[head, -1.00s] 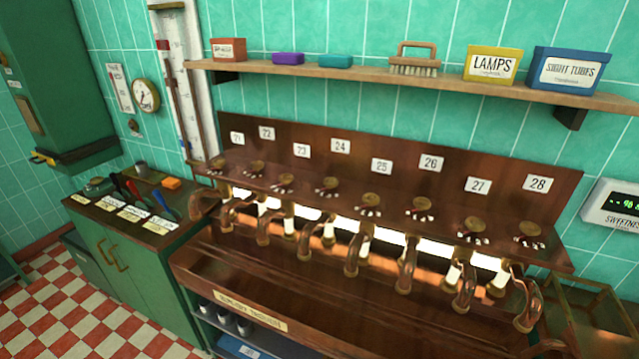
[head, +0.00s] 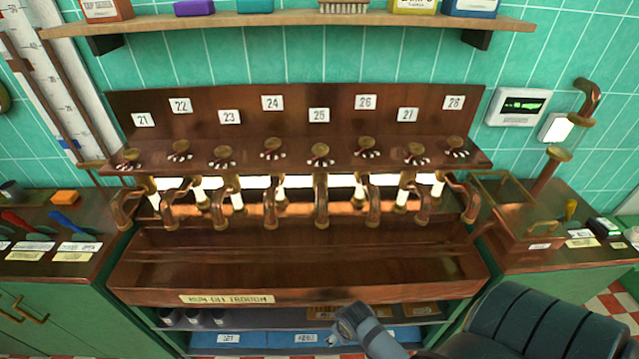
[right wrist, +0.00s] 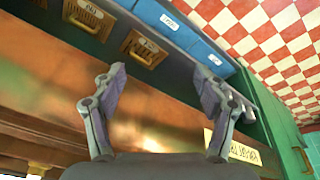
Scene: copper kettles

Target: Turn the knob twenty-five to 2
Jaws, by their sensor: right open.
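Knob twenty-five (head: 320,150) is a small brass knob on the copper ledge, below the white 25 plate (head: 319,115). Small white marks and a red mark show at its front; its exact setting is too small to read. A curved copper spout (head: 321,205) hangs below it. My right gripper (right wrist: 160,90) is open and empty in the right wrist view, in front of the copper trough (right wrist: 150,115), well away from the knob. In the head view, a grey part of my arm shows low in the middle, below the trough. My left gripper is out of view.
Similar knobs 24 (head: 272,146) and 26 (head: 366,146) stand close on either side. Several spouts line the ledge above the open trough (head: 200,268). A shelf with blue boxes (head: 227,340) lies below. A wooden shelf (head: 290,20) runs above.

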